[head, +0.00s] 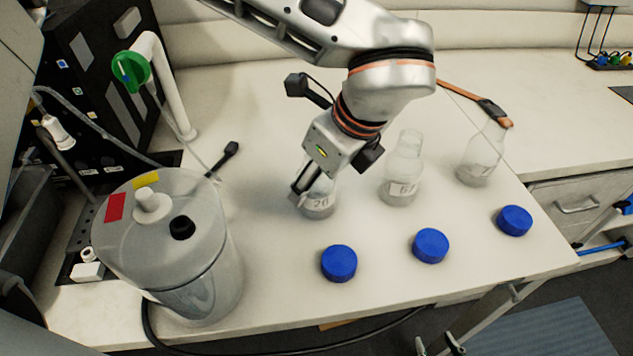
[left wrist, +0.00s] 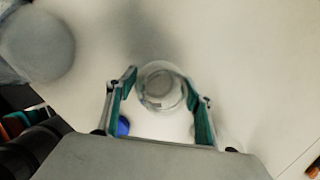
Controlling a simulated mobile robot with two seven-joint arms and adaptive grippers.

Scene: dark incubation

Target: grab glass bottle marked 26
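The glass bottle marked 26 (head: 319,206) stands upright on the white bench, without a cap, its label partly showing. My left gripper (head: 305,187) comes down over it and hides its upper part. In the left wrist view my left gripper (left wrist: 161,84) has its two fingers spread wide, with the round bottle (left wrist: 165,90) between the fingertips. Whether the pads touch the glass, I cannot tell. I take the arm in the head view as my left one because both views show the same bottle at the fingers. No second gripper shows.
A second bottle (head: 403,172), labelled perhaps 61, and a third bottle (head: 480,160) stand to the right. Three blue caps (head: 339,264) (head: 430,245) (head: 514,220) lie in front. A large metal tank (head: 205,290) stands close on the left. The bench behind is mostly clear.

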